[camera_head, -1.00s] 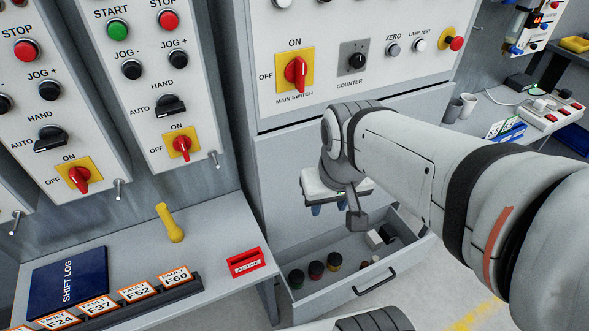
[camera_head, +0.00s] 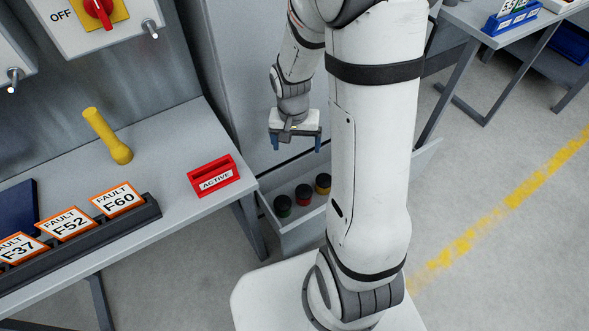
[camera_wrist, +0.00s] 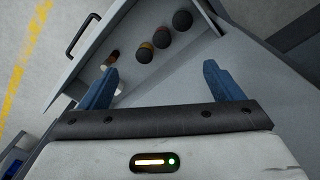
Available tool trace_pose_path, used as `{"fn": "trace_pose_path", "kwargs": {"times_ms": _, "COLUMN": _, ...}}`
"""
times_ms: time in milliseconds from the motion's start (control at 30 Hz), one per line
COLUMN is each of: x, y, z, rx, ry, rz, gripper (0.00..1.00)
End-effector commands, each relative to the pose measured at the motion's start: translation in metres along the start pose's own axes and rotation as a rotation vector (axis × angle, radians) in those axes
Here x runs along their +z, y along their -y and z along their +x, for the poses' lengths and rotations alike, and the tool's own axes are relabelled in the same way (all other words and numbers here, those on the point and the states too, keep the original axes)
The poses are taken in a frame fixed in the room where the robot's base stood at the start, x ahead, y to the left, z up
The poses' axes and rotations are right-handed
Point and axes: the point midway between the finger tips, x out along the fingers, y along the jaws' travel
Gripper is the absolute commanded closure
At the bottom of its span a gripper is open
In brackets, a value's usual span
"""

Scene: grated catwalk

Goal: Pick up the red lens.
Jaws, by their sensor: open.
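The red lens (camera_head: 303,195) stands in the open drawer (camera_head: 290,236), in the middle of a row of three dark-topped lenses. The green lens (camera_head: 283,206) is on its left and the yellow lens (camera_head: 323,183) on its right. In the wrist view the red lens (camera_wrist: 161,37) is the middle dark round top, beyond the fingertips; its colour barely shows there. My gripper (camera_head: 297,146) is open and empty, pointing down above the drawer and apart from the lenses. Its two blue fingers also frame the wrist view (camera_wrist: 161,76).
The drawer's walls and handle (camera_wrist: 84,35) surround the lenses. Small pale and brown pieces (camera_wrist: 113,57) lie beside them. A desk at left carries a red ACTIVE holder (camera_head: 214,176), a yellow handle-like object (camera_head: 107,136) and fault cards (camera_head: 67,223). My arm hides the drawer's right part.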

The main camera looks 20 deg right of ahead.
Motion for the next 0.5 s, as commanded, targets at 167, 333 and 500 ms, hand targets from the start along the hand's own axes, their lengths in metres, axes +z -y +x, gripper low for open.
{"fn": "trace_pose_path", "kwargs": {"times_ms": 167, "x": -0.023, "y": 0.011, "z": 0.15, "rx": -0.002, "ry": 0.042, "rz": 0.242, "gripper": 0.14}}
{"fn": "trace_pose_path", "kwargs": {"times_ms": 333, "x": -0.032, "y": 0.016, "z": 0.234, "rx": -0.002, "ry": 0.059, "rz": 0.405, "gripper": 0.14}}
{"fn": "trace_pose_path", "kwargs": {"times_ms": 500, "x": -0.034, "y": 0.017, "z": 0.295, "rx": 0.002, "ry": 0.072, "rz": 0.517, "gripper": 0.14}}
